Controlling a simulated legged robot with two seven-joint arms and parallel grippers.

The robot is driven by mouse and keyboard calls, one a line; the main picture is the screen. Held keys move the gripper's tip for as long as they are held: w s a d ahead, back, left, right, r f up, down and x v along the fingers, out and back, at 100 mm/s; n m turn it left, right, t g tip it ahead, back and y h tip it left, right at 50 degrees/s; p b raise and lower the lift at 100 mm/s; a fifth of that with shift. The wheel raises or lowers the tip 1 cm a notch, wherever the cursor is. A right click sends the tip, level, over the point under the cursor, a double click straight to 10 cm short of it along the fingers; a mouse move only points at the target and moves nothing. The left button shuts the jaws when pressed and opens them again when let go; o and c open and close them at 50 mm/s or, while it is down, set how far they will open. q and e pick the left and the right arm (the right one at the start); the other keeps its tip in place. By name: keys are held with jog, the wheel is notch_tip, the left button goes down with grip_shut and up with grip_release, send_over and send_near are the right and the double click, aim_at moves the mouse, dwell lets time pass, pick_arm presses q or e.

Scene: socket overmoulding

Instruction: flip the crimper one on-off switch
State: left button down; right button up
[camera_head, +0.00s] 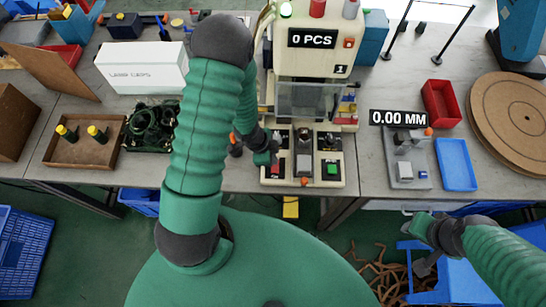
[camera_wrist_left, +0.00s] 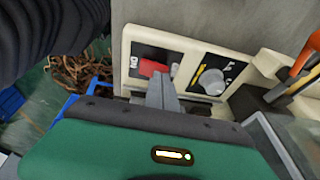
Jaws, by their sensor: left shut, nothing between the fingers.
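Crimper one (camera_head: 315,62) stands at the bench's middle, labelled "1" with a "0 PCS" display. Its cream control base (camera_head: 303,183) carries a red switch (camera_head: 275,170) at front left and a green button (camera_head: 331,169) at front right. My left gripper (camera_head: 269,158) is shut and empty, just over the red switch and partly covering it. In the left wrist view its closed grey fingers (camera_wrist_left: 162,90) point at the red switch (camera_wrist_left: 152,68), overlapping its lower edge; I cannot tell whether they touch. My right gripper (camera_head: 420,226) is below the bench front, its jaws unclear.
A grey knob (camera_wrist_left: 211,80) sits beside the red switch on the panel. A measuring device (camera_head: 405,160) showing "0.00 MM", a blue tray (camera_head: 457,165) and a red bin (camera_head: 441,103) stand right of the crimper. A wooden tray (camera_head: 85,155) with yellow-topped parts is at left.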

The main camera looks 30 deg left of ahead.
pick_arm(q)
jog(key=shift+a+f, duration=0.15)
jog(key=shift+a, duration=0.05)
pick_arm(e)
jog(key=shift+a, duration=0.3)
pick_arm(q)
jog(key=shift+d, duration=0.15)
pick_arm(e)
jog(key=shift+d, duration=0.15)
